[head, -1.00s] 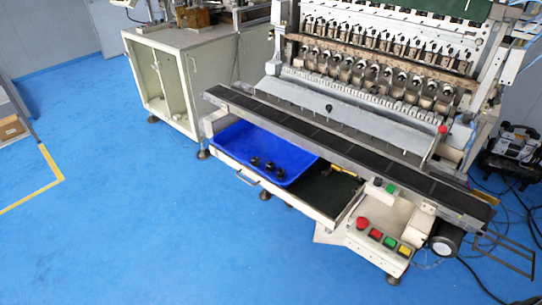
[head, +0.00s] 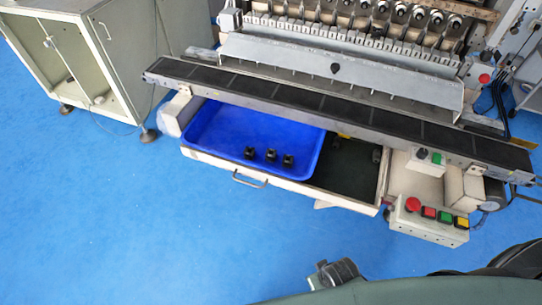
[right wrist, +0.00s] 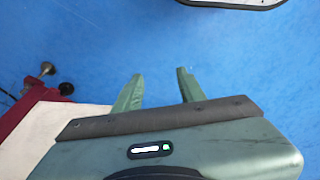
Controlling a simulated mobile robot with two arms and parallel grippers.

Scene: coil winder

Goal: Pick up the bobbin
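Three small black bobbins stand in a row in the blue tray (head: 218,128), toward its front right: a left one (head: 249,153), a middle one (head: 271,155) and a right one (head: 288,160). They stand apart from each other. The tray sits in the left part of a pulled-out drawer (head: 222,167) under the conveyor. My right gripper (right wrist: 159,72) shows in the right wrist view, open and empty above blue floor, with no bobbin near it. My left gripper is not in view.
A black conveyor (head: 335,116) runs above the drawer, before the winding machine (head: 340,55). A button box (head: 432,222) stands right of the drawer. A red-and-white object (right wrist: 25,120) is at left in the right wrist view. Floor before the drawer is free.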

